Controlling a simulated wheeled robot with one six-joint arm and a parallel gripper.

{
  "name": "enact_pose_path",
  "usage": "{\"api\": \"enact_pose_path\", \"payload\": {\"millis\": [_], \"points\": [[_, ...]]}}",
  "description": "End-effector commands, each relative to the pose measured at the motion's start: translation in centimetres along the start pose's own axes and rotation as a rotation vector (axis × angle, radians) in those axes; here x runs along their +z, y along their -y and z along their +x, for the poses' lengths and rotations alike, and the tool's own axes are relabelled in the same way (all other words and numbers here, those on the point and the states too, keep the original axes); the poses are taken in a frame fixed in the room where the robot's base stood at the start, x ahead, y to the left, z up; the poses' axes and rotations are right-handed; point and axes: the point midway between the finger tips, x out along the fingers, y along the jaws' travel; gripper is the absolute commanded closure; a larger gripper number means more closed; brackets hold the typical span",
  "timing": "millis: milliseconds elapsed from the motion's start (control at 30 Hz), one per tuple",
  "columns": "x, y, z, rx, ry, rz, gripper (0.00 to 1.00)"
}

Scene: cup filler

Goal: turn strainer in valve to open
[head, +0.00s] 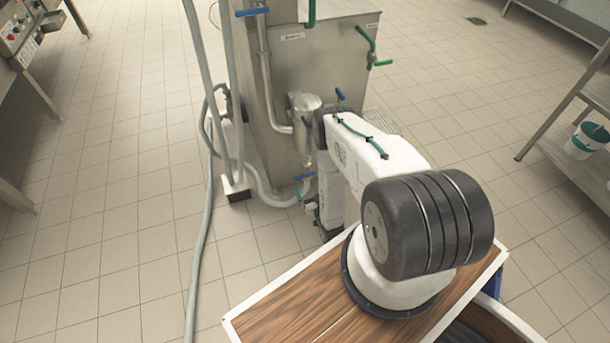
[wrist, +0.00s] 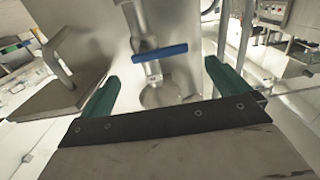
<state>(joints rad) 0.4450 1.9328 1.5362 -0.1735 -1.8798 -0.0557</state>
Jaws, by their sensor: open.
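In the wrist view a blue valve handle (wrist: 160,53) lies nearly level across an upright steel pipe (wrist: 133,20). It is ahead of my gripper (wrist: 161,74), roughly centred between two green fingers. The fingers are spread apart with nothing between them, and I see no contact with the handle. In the head view a steel strainer canister (head: 305,108) hangs at the machine's side. A low blue handle (head: 304,176) and an upper blue handle (head: 341,94) are near it. My arm hides most of my gripper there; I cannot tell which handle it faces.
The steel machine (head: 320,60) stands just behind the strainer. A shelf (head: 570,150) stands at the right. The left floor is mostly open.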

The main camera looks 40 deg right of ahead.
Motion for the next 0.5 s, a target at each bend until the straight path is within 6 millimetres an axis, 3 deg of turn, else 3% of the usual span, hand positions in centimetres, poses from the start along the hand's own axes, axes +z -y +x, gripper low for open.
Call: {"api": "enact_pose_path", "payload": {"millis": [500], "points": [[-0.3, 0.0, 6.7, 0.0, -0.016, 0.0, 0.0]]}}
